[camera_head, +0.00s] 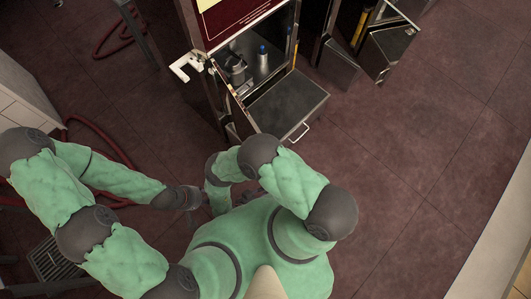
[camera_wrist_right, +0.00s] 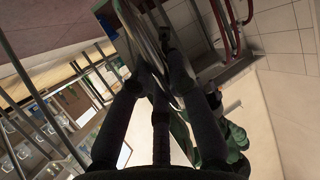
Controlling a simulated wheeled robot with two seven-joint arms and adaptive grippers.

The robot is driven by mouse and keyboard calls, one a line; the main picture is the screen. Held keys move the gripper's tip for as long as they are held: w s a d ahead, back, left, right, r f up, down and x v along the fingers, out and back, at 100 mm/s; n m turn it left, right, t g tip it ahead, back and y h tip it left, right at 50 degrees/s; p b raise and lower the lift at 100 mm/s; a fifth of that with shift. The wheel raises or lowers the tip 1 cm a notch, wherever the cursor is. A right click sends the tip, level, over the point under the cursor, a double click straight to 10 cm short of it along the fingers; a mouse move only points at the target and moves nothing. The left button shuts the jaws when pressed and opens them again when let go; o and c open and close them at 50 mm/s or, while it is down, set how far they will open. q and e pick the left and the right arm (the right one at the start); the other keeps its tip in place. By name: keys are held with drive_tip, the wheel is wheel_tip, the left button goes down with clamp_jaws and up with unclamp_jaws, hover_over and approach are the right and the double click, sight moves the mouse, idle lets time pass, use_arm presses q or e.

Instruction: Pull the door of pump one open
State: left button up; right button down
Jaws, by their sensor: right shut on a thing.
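Pump one (camera_head: 207,35) has a red front, and its lower compartment is open to view, with a canister and blue-capped bottles inside. In the right wrist view my right gripper (camera_wrist_right: 165,76) is shut on a shiny metallic edge, apparently the door.
Another pump's metal panel (camera_head: 389,54) stands open at the upper right. A white bracket (camera_head: 187,66) is at the pump's left. A red hose (camera_head: 115,35) lies left. The floor at right is clear.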

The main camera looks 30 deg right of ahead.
drive_tip(key=c, duration=1.1)
unclamp_jaws()
drive_tip(key=shift+c, duration=0.2)
drive_tip(key=shift+r, duration=4.95)
drive_tip(key=shift+a, duration=0.15)
